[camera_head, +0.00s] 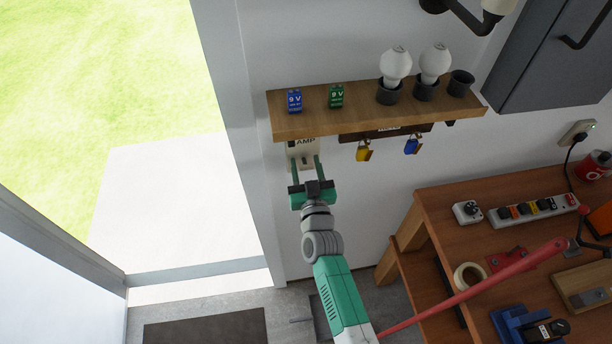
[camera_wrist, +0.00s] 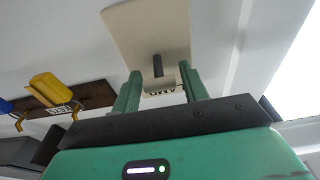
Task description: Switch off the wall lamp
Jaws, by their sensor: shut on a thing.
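The light switch is a cream wall plate (camera_head: 302,148) just under the left end of the wooden shelf; its label is partly hidden and reads "AMP". My gripper (camera_head: 305,165) reaches up to the plate from below. In the wrist view its two green fingers (camera_wrist: 160,78) stand either side of the switch part and are shut on it. The wall lamp (camera_head: 470,12) is at the top right, cut by the frame edge; whether it is lit I cannot tell.
The wooden shelf (camera_head: 360,105) above holds two 9 V boxes, two bulbs and an empty dark cup. A doorway opens at left. A cluttered workbench (camera_head: 450,215) stands at right.

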